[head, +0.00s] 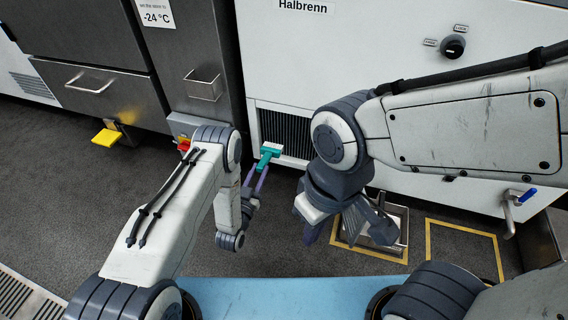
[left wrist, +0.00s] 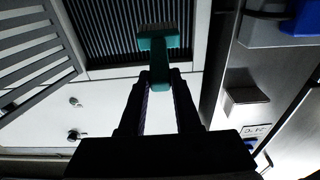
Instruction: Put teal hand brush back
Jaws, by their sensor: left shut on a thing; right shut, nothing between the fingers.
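The teal hand brush (head: 266,156) has a teal handle and pale bristles. My left gripper (head: 259,178) is shut on its handle and holds it in front of the dark vent grille of the white machine. In the left wrist view the brush (left wrist: 158,52) stands between the fingertips (left wrist: 160,80), bristle end pointing away. My right gripper (head: 344,236) is shut and empty, above the floor near a metal tray; its fingertips are partly hidden by the wrist.
A white machine (head: 385,50) with a black knob and vent grille (head: 284,132) fills the back. A small metal holder (head: 203,84) is on the steel cabinet at left. A yellow pedal (head: 106,137) juts out left.

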